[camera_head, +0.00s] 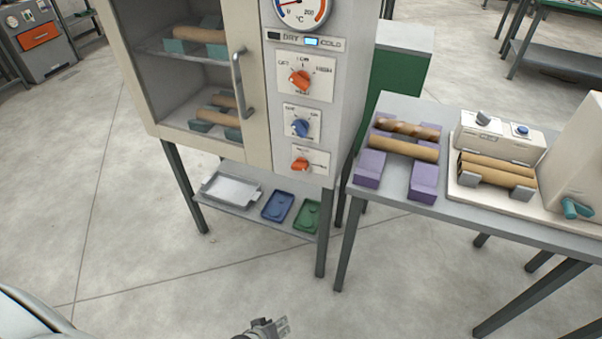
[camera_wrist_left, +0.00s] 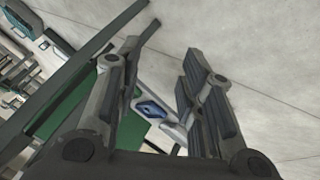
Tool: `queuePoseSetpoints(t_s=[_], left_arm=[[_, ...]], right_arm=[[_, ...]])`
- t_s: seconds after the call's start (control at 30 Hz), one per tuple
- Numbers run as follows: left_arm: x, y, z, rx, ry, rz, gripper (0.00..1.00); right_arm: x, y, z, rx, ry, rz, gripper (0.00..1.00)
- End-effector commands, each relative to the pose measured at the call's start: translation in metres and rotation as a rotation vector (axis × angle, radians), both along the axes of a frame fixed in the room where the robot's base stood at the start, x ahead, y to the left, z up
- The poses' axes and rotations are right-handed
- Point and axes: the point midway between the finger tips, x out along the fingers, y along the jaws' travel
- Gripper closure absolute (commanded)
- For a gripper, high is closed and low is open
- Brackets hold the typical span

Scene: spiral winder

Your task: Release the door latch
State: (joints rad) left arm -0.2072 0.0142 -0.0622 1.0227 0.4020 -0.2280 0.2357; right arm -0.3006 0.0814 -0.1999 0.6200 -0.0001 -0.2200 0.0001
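The cabinet door (camera_head: 255,85) is a pale frame with a see-through pane, and it looks closed. A grey vertical handle (camera_head: 242,85) is on its right side. No separate latch can be made out on it. My left gripper (camera_head: 268,328) is at the bottom edge of the head view, low in front of the cabinet and well apart from the handle. In the left wrist view my left gripper (camera_wrist_left: 161,55) has its two fingers spread with nothing held between them. The handle cannot be made out in that view. My right gripper is not in view.
Trays, including a blue one (camera_head: 278,206), lie on the shelf under the cabinet. A control panel with knobs (camera_head: 301,80) is right of the door. A grey table (camera_head: 400,195) at right carries tubes on purple supports and a white machine (camera_head: 500,140). Floor in front is clear.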

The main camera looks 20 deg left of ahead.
Motion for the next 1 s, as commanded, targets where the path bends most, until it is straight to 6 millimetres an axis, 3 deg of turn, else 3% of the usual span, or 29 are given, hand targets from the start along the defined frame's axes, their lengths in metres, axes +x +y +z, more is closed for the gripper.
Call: queuePoseSetpoints(t_s=[0.03,0.1,0.2,0.33,0.4,0.5,0.67,0.83,1.0], left_arm=[[0.05,-0.001,0.016,-0.097,-0.096,0.115,0.64],[0.106,0.001,0.058,-0.248,-0.215,0.262,0.64],[0.171,0.011,0.126,-0.481,-0.381,0.438,0.64],[0.22,0.031,0.216,-0.77,-0.562,0.585,0.64],[0.233,0.041,0.256,-0.899,-0.633,0.63,0.64],[0.24,0.052,0.296,-1.029,-0.699,0.662,0.64],[0.245,0.059,0.323,-1.111,-0.738,0.677,0.64],[0.264,0.058,0.325,-1.114,-0.74,0.677,0.64],[0.294,0.057,0.324,-1.111,-0.739,0.676,0.64]], right_arm=[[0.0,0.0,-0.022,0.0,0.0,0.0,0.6],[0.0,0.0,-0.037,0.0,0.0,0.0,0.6],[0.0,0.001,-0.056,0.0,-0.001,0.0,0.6],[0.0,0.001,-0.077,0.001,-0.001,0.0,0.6],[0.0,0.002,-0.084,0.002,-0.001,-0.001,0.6],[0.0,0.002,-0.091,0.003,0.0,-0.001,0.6],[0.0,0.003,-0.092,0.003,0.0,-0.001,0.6],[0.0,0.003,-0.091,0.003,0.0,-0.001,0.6],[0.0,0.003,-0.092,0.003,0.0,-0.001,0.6]])
